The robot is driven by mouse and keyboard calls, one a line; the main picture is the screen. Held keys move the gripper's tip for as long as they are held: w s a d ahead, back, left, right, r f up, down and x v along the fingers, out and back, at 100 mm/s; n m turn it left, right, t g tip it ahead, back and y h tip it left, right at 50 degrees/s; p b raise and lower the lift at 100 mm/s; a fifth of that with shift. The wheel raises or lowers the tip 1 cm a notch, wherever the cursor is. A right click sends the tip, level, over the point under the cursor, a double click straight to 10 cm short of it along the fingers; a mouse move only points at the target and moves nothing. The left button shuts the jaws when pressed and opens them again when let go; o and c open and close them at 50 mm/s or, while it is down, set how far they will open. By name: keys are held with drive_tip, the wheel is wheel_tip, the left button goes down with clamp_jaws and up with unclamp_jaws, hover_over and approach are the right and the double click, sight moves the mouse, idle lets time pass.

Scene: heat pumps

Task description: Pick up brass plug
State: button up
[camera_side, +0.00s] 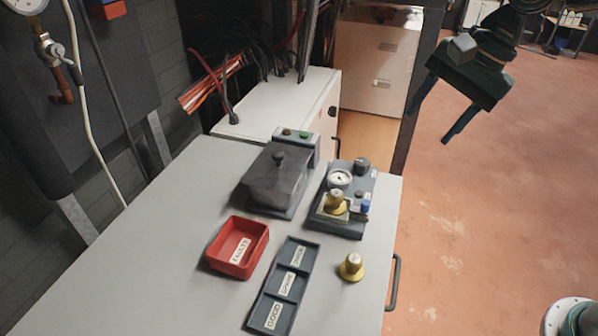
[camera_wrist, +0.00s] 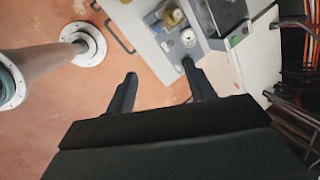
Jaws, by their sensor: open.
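A brass-coloured plug (camera_side: 351,267) stands upright on the grey table, right of the divided tray. A second brass-coloured piece (camera_side: 335,201) sits on the small gauge fixture (camera_side: 350,222). In the wrist view, one brass piece (camera_wrist: 173,17) shows near the top edge by the gauge. My gripper (camera_side: 438,120) is open and empty, up at the upper right, beyond the table's right edge and well away from both brass pieces. Its two spread fingers also show in the wrist view (camera_wrist: 160,72).
A red tray (camera_side: 262,245) and a dark tray with labelled compartments (camera_side: 310,255) lie on the table. A grey lidded box (camera_side: 268,180) stands behind them. A handle (camera_side: 395,280) juts from the table's right side. The front left tabletop is clear.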

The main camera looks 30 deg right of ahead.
drive_tip(key=w+a+f+m+g+y, duration=0.1)
drive_tip(key=w+a+f+m+g, duration=0.1)
drive_tip(key=w+a+f+m, duration=0.3)
drive_tip(key=shift+w+a+f+m, duration=0.2)
drive_tip(key=shift+w+f+m, duration=0.5)
drive_tip(key=shift+w+m, duration=0.5)
drive_tip(key=shift+w, duration=0.2)
hover_over(338, 193)
drive_tip(key=d, duration=0.2)
drive_tip(key=shift+s+f, duration=0.2)
drive_tip(key=shift+f, duration=3.8)
drive_tip(key=shift+f, duration=0.1)
drive_tip(key=shift+x, duration=2.5)
